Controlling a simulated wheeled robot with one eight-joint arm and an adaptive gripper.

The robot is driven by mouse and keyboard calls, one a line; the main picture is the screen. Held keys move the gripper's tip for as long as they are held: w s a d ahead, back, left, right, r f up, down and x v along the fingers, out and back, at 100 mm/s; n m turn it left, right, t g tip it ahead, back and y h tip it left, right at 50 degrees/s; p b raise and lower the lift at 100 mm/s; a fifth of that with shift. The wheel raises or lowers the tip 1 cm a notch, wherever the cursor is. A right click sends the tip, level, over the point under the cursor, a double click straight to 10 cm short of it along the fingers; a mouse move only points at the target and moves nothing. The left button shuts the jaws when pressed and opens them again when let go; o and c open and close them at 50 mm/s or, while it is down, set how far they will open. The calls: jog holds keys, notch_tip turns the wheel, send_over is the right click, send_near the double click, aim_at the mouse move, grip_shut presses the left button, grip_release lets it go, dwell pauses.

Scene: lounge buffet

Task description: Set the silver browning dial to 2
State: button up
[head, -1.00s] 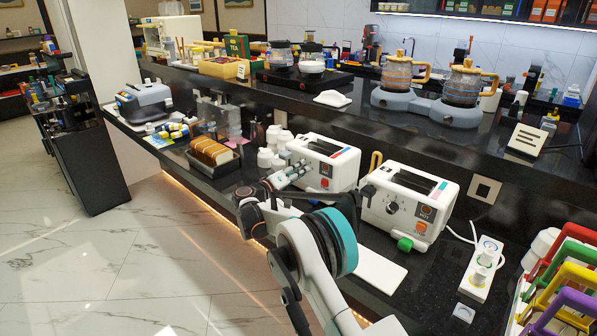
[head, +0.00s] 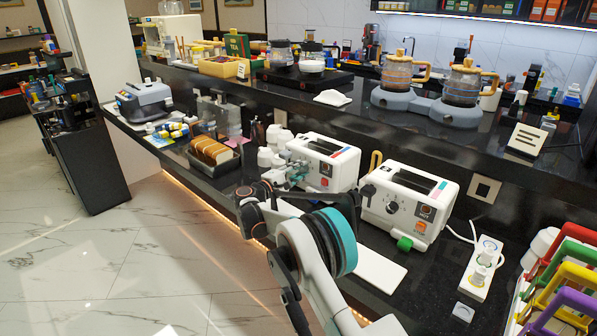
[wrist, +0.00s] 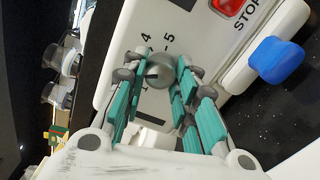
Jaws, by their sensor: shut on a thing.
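The white toaster with the silver browning dial is the left one (head: 322,160) of two in the head view. In the wrist view the round silver dial (wrist: 159,71) sits on its white front panel, with the printed marks 4 and 5 beside it. My gripper (head: 300,172) is at the front of this toaster, its teal fingers on both sides of the dial and shut on it. The head view does not show the dial, which the gripper covers.
A red STOP button (wrist: 229,5) and a blue lever (wrist: 276,60) are near the dial. A second white toaster (head: 408,203) with a black dial and green lever stands to the right. White jars (head: 266,157) and a bread tray (head: 214,152) stand left.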

jog(key=shift+r+n, duration=0.1)
jog(key=shift+n, duration=1.3)
jog(key=o, duration=1.1)
jog(key=shift+a, duration=0.1)
jog(key=v, duration=1.2)
